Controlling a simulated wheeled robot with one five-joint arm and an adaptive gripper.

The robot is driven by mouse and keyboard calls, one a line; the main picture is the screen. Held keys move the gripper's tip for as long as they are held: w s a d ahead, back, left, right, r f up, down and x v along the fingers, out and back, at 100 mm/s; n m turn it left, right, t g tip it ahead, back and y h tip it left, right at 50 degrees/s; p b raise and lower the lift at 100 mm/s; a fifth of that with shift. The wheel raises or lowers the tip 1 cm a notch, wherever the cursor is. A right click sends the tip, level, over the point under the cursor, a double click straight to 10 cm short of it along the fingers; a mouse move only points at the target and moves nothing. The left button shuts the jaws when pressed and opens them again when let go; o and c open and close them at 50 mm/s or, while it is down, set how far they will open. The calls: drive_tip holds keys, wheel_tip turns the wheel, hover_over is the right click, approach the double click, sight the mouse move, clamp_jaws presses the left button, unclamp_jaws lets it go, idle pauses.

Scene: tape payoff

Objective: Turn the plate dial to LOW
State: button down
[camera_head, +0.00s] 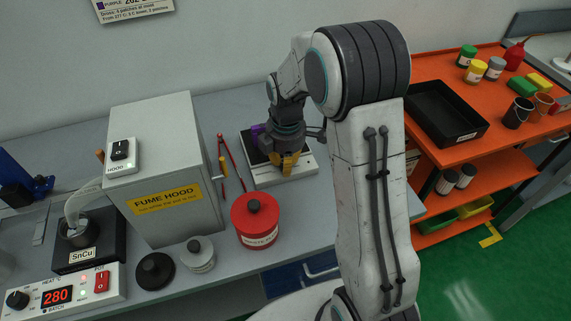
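A flat white unit with a dark top plate (259,148) stands on the grey bench, below and around my gripper. I see no dial or LOW mark on it; my gripper and wrist cover part of it. My gripper (286,165) points down over this unit, with yellow fingertips close to its surface. I cannot tell whether they touch anything or how far apart they are. A black knob (17,299) sits on a separate white HEAT control box (85,296) at the lower left, whose display reads 280.
A grey fume hood (165,160), a red canister (255,222), a grey lidded jar (199,254) and a black round object (155,271) stand left of my arm. A red-handled tool (231,160) lies close by the unit. An orange cart (455,62) with a black tray (442,113) stands right.

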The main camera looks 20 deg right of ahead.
drive_tip(key=c, duration=1.3)
unclamp_jaws()
drive_tip(key=shift+a, duration=0.15)
drive_tip(key=r, duration=1.2)
drive_tip(key=shift+s, duration=0.3)
drive_tip(key=shift+o, duration=0.2)
